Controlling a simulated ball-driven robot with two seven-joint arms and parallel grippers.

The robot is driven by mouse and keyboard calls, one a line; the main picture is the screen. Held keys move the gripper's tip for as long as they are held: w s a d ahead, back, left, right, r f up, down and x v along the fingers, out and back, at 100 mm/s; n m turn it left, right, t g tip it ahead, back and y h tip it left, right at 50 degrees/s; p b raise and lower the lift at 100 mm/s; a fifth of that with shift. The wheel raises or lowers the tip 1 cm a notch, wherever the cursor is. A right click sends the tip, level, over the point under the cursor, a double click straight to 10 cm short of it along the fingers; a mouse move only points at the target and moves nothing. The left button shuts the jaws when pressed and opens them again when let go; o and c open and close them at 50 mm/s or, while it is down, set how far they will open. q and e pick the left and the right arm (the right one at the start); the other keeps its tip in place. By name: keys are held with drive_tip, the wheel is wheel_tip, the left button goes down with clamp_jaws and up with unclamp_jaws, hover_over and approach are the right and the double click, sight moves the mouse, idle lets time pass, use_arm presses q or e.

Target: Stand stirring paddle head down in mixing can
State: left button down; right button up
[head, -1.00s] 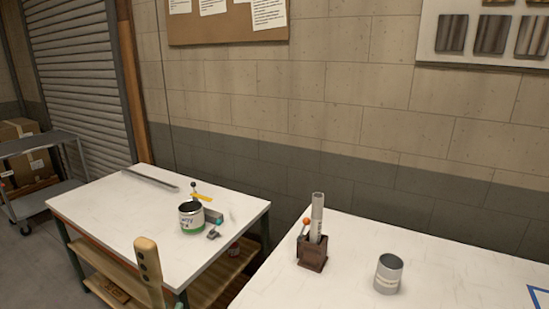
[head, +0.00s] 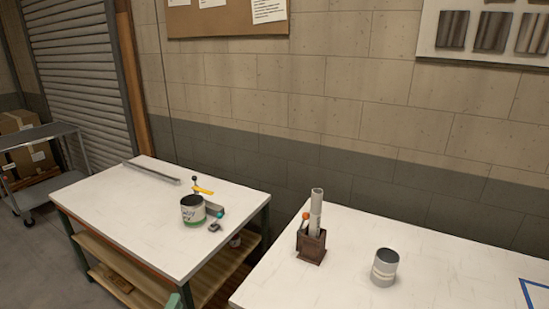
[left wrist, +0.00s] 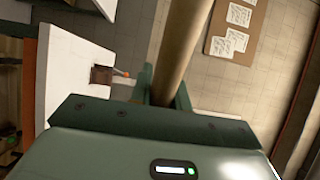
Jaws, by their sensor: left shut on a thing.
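My left gripper (left wrist: 167,92) is shut on the stirring paddle (left wrist: 178,45), a brown wooden shaft that runs up out of the left wrist view. Its head and other end are out of view there. A plain grey open can (head: 384,268) stands on the right table. I cannot tell which is the mixing can. My right gripper is out of view.
A brown holder (head: 311,246) with a grey tube and an orange-tipped tool stands on the right table (head: 290,285). On the left table (head: 120,210), a metal bar (head: 152,172) and small tools lie around the white can. A gap separates the tables.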

use_arm(q)
drive_tip(key=m+p, duration=0.1)
drive_tip(key=m, duration=0.8)
drive_tip(key=m+p, duration=0.3)
drive_tip(key=m, duration=0.6)
drive_tip(key=shift+p, duration=0.4)
